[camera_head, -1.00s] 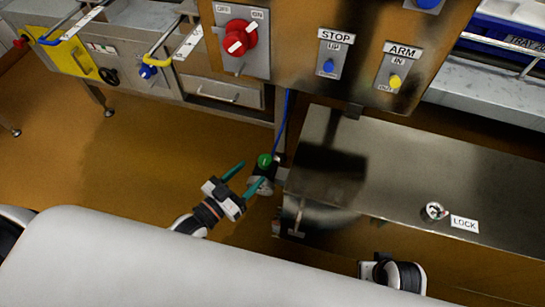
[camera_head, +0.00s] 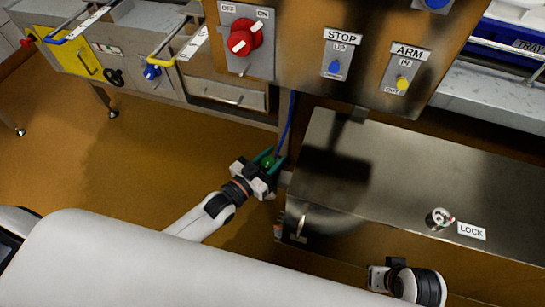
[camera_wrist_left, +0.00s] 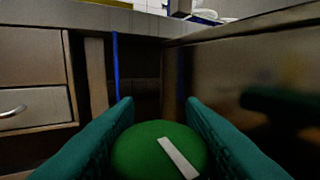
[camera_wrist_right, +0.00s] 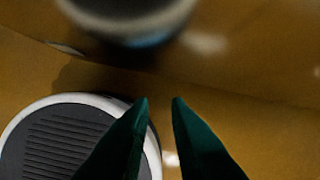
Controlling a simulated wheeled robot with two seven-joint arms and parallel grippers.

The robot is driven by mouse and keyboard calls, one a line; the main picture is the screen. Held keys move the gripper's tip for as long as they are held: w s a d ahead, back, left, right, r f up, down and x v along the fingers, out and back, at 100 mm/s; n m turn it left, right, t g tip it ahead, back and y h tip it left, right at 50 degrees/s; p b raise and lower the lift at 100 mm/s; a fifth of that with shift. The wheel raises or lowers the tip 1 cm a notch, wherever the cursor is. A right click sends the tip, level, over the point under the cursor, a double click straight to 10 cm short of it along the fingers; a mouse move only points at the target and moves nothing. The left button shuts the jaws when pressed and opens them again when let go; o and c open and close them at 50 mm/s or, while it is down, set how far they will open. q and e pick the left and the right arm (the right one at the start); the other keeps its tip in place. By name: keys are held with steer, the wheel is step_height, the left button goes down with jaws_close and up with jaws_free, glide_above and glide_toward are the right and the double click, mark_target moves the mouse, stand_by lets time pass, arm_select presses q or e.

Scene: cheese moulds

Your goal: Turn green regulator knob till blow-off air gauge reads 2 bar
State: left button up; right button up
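The green regulator knob (camera_head: 268,161) sits low beside the left end of the steel bench, below a blue hose. My left gripper (camera_head: 271,160) has one finger on each side of it. In the left wrist view the knob (camera_wrist_left: 158,150), with a pale slanted mark on top, fills the space between the teal fingers, with no clear gap at either side. My right gripper (camera_wrist_right: 160,103) is empty, its fingers a little apart; in the head view its arm is at the bottom right. I cannot make out a blow-off air gauge or its reading.
A panel above carries a red rotary switch (camera_head: 243,38), a blue STOP button (camera_head: 334,67) and a yellow ARM button (camera_head: 402,83). The steel bench (camera_head: 430,165) with a LOCK label (camera_head: 471,231) lies right of the knob. Open floor (camera_head: 150,160) is at left.

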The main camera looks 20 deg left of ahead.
arm_select(q)
steer(key=c, duration=0.4)
steer(key=shift+c, duration=0.2)
steer(key=shift+r+n+t+y+p, duration=0.2)
steer(key=shift+n+t+y+p, duration=0.2)
steer(key=shift+n+y+p, duration=0.35)
steer(key=shift+a+f+y, duration=0.1)
steer(key=shift+f+y, duration=0.05)
steer(key=shift+y, duration=0.1)
arm_select(e)
steer(key=x, duration=0.2)
steer(key=s+x, duration=0.1)
steer(key=x, duration=0.2)
steer(key=shift+s+f, duration=0.1)
steer(key=shift+f, duration=0.15)
arm_select(q)
steer(key=o, duration=1)
